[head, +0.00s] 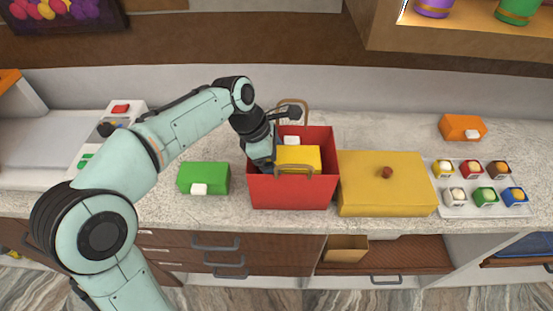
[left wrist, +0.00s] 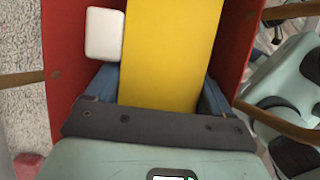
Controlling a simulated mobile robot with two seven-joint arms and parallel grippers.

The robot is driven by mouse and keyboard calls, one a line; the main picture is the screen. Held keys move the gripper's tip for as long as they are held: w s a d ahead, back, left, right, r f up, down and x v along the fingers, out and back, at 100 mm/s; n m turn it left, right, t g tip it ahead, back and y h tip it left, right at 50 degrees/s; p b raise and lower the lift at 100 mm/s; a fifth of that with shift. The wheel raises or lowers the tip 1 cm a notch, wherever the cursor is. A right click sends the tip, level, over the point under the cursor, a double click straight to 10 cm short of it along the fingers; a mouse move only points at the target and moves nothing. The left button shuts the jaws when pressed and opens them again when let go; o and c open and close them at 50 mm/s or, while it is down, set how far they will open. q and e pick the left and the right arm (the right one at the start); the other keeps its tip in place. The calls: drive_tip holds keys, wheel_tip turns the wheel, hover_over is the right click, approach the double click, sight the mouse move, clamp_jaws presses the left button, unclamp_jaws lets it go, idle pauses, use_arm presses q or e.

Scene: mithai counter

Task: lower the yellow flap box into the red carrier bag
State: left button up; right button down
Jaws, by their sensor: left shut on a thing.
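The red carrier bag (head: 293,192) stands open on the counter, with a brown loop handle at its front and another at its back. The yellow flap box (head: 298,157) is inside the bag's mouth, its top near the rim; its lower part is hidden by the bag's front wall. A white tab shows beside it. My left gripper (left wrist: 160,98) is shut on the yellow flap box (left wrist: 172,45), one blue finger on each side, with red bag walls (left wrist: 62,60) on both sides. In the head view the fingers are mostly hidden. My right gripper is not in view.
A green box (head: 203,178) lies left of the bag. A large yellow box with a brown knob (head: 387,190) stands close on its right. Farther right are a tray of small coloured cubes (head: 447,211) and an orange box (head: 462,127). The counter behind the large box is clear.

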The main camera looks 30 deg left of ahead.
use_arm(q)
drive_tip(key=shift+f, duration=0.1)
drive_tip(key=shift+f, duration=0.25)
drive_tip(key=o, duration=1)
drive_tip(key=shift+c, duration=1)
